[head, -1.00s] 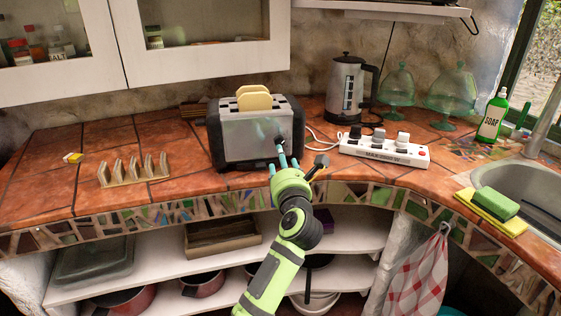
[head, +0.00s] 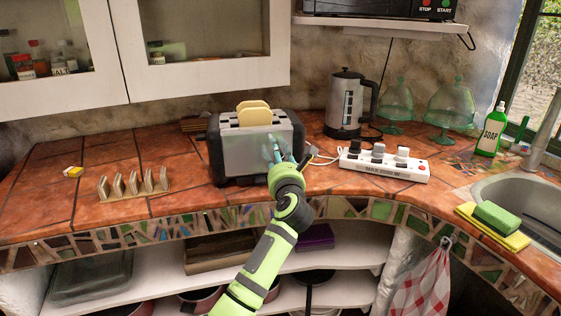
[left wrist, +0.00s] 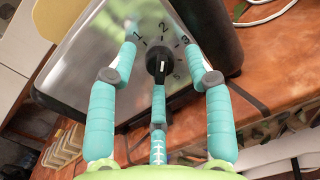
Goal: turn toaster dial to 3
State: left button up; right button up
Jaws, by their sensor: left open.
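The silver and black toaster (head: 240,155) stands on the tiled counter with bread slices (head: 254,112) in its top. Its black dial (left wrist: 157,58) shows in the left wrist view, with a white mark on its lower part. The printed numbers 1, 2 and 3 arc above and to the right of it; I cannot tell for sure which number the mark points at. My left gripper (head: 279,152) is open at the right part of the toaster's front. Its teal fingers (left wrist: 160,85) spread around the dial, one below it; contact is unclear. The head view hides the dial behind the gripper.
A white power strip (head: 384,163) with plugs lies right of the toaster, its cord running close by. A kettle (head: 346,103) and glass domes (head: 396,100) stand behind. A shelf is below.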

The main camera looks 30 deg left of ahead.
pick_arm(q)
grip_shut()
jog(key=shift+r+p, duration=0.1)
jog(key=shift+p, duration=0.45)
jog(key=shift+m+g+p, duration=0.4)
jog(key=shift+m+p, duration=3.9)
jog(key=shift+p, duration=1.8)
grip_release()
